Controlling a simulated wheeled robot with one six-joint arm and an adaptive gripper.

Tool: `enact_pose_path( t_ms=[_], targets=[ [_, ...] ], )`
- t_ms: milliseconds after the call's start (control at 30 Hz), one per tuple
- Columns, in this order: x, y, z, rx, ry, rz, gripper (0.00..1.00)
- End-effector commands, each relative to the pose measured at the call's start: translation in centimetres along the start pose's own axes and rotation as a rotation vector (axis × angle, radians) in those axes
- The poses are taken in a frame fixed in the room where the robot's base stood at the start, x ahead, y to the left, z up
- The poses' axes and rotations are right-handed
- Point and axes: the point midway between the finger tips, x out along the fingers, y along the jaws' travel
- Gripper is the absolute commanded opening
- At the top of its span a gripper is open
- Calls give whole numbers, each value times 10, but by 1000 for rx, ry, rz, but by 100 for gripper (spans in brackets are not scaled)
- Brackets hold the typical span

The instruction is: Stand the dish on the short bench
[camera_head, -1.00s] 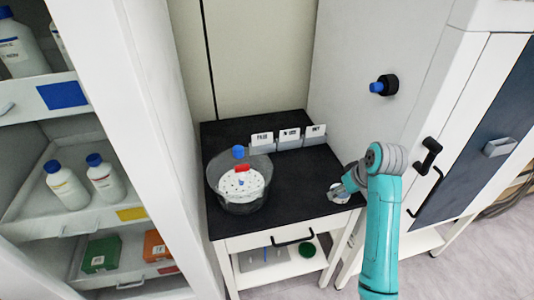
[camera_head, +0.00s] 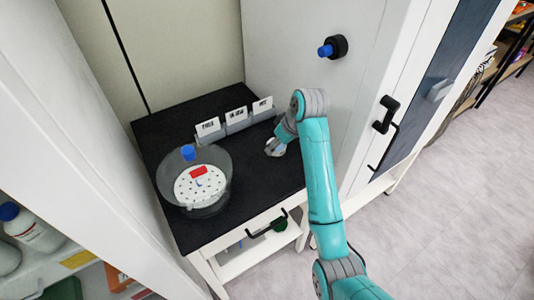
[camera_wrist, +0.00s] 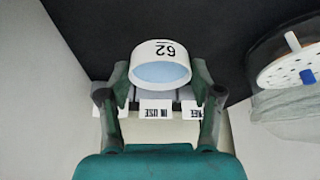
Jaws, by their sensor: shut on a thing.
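The dish (camera_wrist: 161,66) is a small white round dish marked "62", pale blue inside. In the wrist view my gripper (camera_wrist: 160,78) is shut on it, one finger on each side. In the head view the dish (camera_head: 276,148) is partly hidden by my gripper (camera_head: 277,138). It is over the right side of a low black-topped bench (camera_head: 255,172), in front of the card holders. I cannot tell whether it touches the top.
A clear round vessel with a perforated white plate (camera_head: 196,208) stands on the bench's left. Card holders (camera_head: 237,125) line the back; one card reads "IN USE" (camera_wrist: 156,110). A white cabinet with a blue knob (camera_head: 326,50) rises at the right. The front-right top is clear.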

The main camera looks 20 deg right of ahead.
Motion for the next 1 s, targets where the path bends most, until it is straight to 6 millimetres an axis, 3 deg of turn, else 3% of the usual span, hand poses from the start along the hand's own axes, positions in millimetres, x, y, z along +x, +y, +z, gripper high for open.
enact_pose_path(
  t_ms=[100,367,600,967,1000],
  targets=[
    [19,0,9,0,-3,-1,30],
    [36,0,16,-1,0,0,30],
    [63,0,28,0,0,0,30],
    [67,0,30,-1,0,0,30],
    [68,0,30,-1,0,0,67]
  ],
)
